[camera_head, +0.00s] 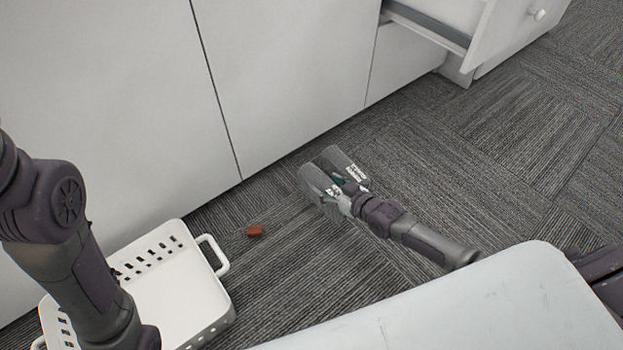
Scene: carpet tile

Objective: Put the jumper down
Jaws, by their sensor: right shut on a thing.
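My right gripper (318,166) is low over the carpet in front of the white cabinet, pointing up and left in the picture. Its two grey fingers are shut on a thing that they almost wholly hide. Only a small dark green patch (339,183) shows between them, and I cannot tell whether it belongs to the held thing. No jumper can be clearly made out. My left arm comes in from the left, over the white basket, and its gripper is out of view.
A white basket (222,268) with slotted walls stands on the carpet at lower left. A small red-brown block (254,230) lies beside it. A cabinet drawer (486,35) stands open at top right. The carpet (520,130) at right is clear.

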